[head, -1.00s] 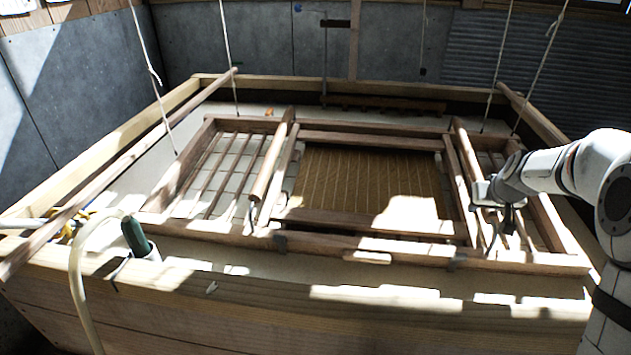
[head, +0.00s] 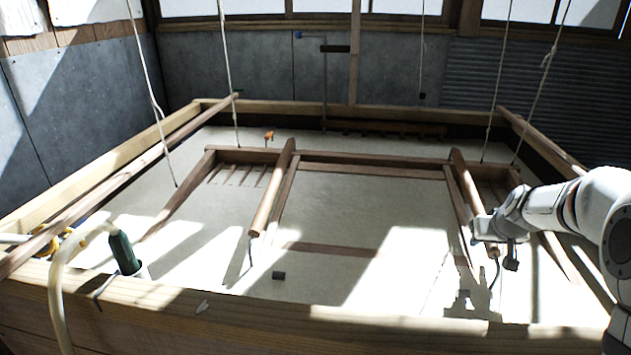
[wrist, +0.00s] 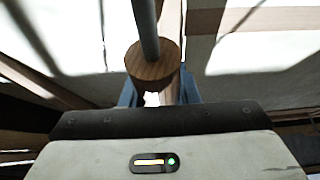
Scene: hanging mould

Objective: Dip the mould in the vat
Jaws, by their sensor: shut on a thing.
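The mould (head: 375,170) is a large wooden frame hung on ropes inside the vat (head: 260,301). Its back rail and two round handles show above the pale liquid (head: 350,215). Its front rail and most of its middle are under the liquid and hidden, so it tilts down toward me. My gripper (head: 487,229) is at the near end of the right handle (head: 466,185), shut on it. In the wrist view the gripper (wrist: 158,95) is closed around the wooden handle (wrist: 152,62), with a grey rod crossing above its round end.
A green fitting with a pale hose (head: 123,253) stands at the vat's front left. A long wooden pole (head: 120,185) lies along the left side. Ropes (head: 229,80) hang down at left and right. A slotted wooden rack (head: 385,129) lies at the back.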

